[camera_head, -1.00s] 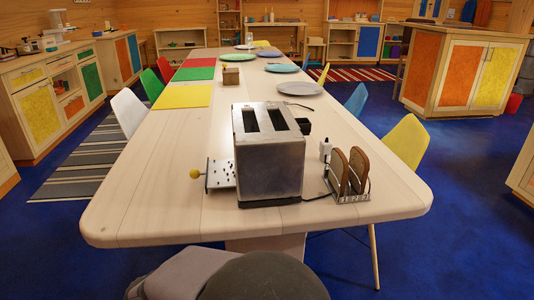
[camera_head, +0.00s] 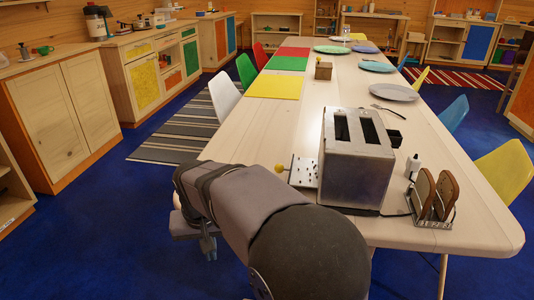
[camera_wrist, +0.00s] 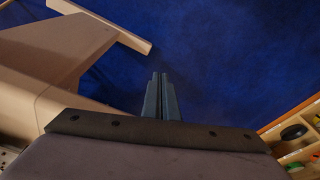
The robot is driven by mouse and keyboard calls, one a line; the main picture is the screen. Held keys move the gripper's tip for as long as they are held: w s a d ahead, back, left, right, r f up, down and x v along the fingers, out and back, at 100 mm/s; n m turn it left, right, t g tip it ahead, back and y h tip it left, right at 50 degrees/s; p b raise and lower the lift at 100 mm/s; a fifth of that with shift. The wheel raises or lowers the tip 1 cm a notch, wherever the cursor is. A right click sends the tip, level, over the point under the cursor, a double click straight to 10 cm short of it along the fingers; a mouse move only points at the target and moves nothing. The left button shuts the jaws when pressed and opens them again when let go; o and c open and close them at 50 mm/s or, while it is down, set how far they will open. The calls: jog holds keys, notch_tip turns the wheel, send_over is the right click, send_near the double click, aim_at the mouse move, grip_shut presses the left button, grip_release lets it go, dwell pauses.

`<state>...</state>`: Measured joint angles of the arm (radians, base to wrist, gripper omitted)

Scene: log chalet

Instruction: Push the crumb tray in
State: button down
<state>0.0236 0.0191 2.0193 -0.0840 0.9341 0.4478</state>
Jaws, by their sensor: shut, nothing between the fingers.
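The crumb tray (camera_head: 304,172) is a perforated metal plate with a yellow knob (camera_head: 279,168). It sticks out from the left side of the silver toaster (camera_head: 356,160), low near the tabletop. The toaster stands upright on the pale wooden table (camera_head: 235,146), its two slots empty. In the wrist view my gripper (camera_wrist: 160,88) is shut, its two dark fingers together and empty over blue floor. My arm shows left of and in front of the toaster in the head view. The gripper is apart from the tray and knob. The wrist view does not show the tray.
Coloured placemats (camera_head: 274,86) and plates (camera_head: 394,92) lie farther back. Wooden cabinets (camera_head: 63,118) line the left wall.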

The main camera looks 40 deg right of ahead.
aim_at(283, 169)
jog(key=w+d+r+m+p, duration=0.2)
jog(key=w+r+m+p, duration=0.15)
jog(key=w+r, duration=0.45)
jog(key=w+d+r+h+p, duration=0.2)
jog(key=d+r+p, duration=0.3)
jog(key=p, duration=0.4)
jog(key=w+d+r+g+h+p, duration=0.1)
jog(key=w+d+r+h+p, duration=0.2)
jog(key=d+p, duration=0.5)
notch_tip(283, 169, up, 3)
jog(key=shift+f+h+p, duration=0.2)
jog(key=shift+h+p, duration=0.3)
jog(key=shift+p, duration=0.65)
jog(key=shift+w+n, duration=0.1)
jog(key=shift+n, duration=0.15)
jog(key=p+x, duration=0.2)
jog(key=x, duration=0.8)
jog(key=shift+f, duration=0.1)
jog(key=shift+s+d+p, duration=0.5)
jog(key=shift+s+d, duration=0.25)
jog(key=shift+d, duration=0.25)
jog(key=shift+s+d+f, duration=0.3)
jog(key=shift+s+d, duration=0.15)
jog(key=shift+d, duration=0.15)
